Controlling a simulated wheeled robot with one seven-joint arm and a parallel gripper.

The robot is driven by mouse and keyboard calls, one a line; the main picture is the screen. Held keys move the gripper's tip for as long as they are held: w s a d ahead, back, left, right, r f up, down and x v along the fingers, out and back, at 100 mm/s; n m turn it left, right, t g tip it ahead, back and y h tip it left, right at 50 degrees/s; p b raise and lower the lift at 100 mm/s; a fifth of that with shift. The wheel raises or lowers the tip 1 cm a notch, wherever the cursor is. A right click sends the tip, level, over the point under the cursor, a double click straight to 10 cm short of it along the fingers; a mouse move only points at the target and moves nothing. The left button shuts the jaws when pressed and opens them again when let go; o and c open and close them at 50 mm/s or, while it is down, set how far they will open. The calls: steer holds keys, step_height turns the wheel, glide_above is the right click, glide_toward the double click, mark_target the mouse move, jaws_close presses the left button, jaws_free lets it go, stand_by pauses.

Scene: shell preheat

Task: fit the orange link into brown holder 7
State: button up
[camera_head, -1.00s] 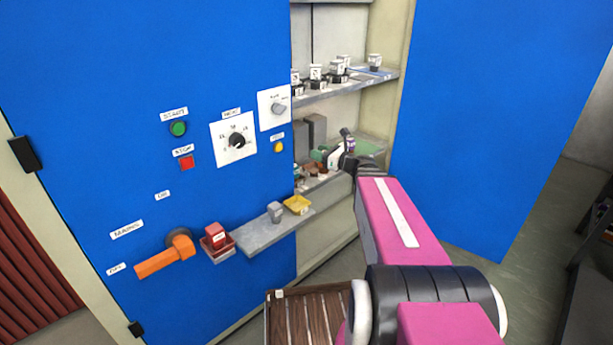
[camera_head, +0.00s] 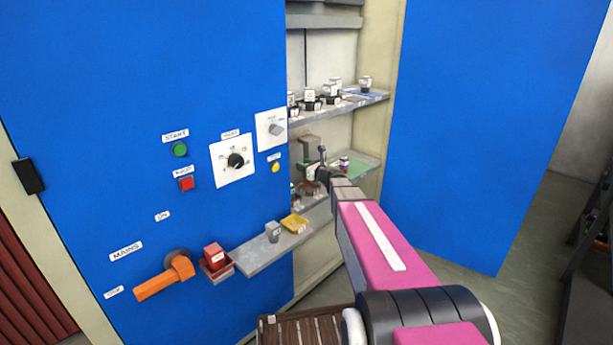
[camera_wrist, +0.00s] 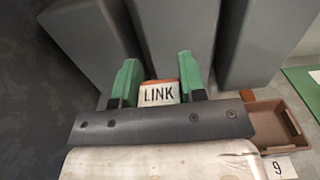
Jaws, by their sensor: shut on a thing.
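The orange link (camera_wrist: 158,92) shows in the wrist view between the two green fingers of my gripper (camera_wrist: 157,84). It has a white face with the word LINK and an orange edge on top. My gripper is shut on it. In the head view my gripper (camera_head: 318,174) reaches into the open cabinet at the lower shelf, partly hidden by my arm. A brown holder (camera_wrist: 265,128) with a label 9 lies right of my gripper in the wrist view. Brown holder 7 cannot be made out; my gripper may cover it.
Large grey blocks (camera_wrist: 180,40) stand close in front of my gripper. A green mat (camera_wrist: 305,90) lies to the right. An upper shelf (camera_head: 340,105) holds several small black and white parts. The blue cabinet door (camera_head: 500,120) stands open at the right.

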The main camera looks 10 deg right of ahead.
steer(key=shift+w+d+f, duration=0.25)
steer(key=shift+w+f, duration=0.1)
steer(key=shift+f, duration=0.6)
steer(key=shift+w+d+f, duration=0.25)
steer(key=shift+w+f, duration=0.15)
steer(key=shift+f, duration=0.5)
steer(key=shift+w+d+f, duration=0.25)
steer(key=shift+w+f, duration=0.1)
steer(key=shift+f, duration=0.6)
steer(key=shift+f, duration=0.35)
steer(key=o, duration=1)
steer(key=shift+o, duration=0.2)
